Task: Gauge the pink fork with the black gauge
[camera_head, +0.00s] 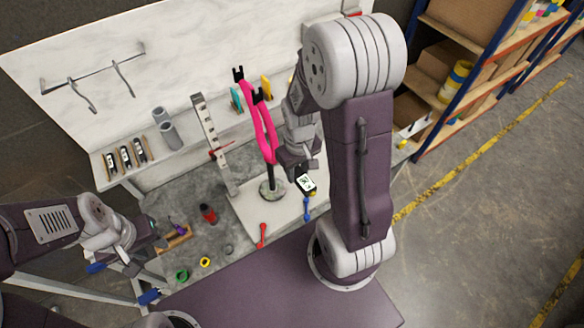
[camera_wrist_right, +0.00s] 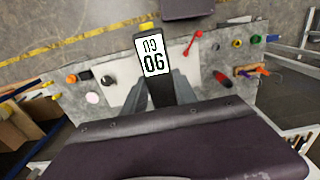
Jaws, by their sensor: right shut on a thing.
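The pink fork (camera_head: 262,128) stands upright, prongs up, on a dark post with a round grey base (camera_head: 272,190) in the head view. My right gripper (camera_head: 302,166) is just right of the post and shut on the black gauge (camera_head: 306,184), whose white display faces up. In the right wrist view, the gauge (camera_wrist_right: 153,54) sticks out from between the fingers of the right gripper (camera_wrist_right: 170,92), showing large dark characters. The fork cannot be made out in the wrist view. My left gripper (camera_head: 142,246) is low at the left; its fingers are unclear.
Several dark gauges (camera_head: 125,156) lie on a ledge at the left, beside grey cylinders (camera_head: 170,134). An upright measuring stand (camera_head: 212,142) is left of the fork. Red and blue tools (camera_head: 262,235), a red bottle (camera_head: 208,213) and coloured rings (camera_head: 182,274) lie on the bench.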

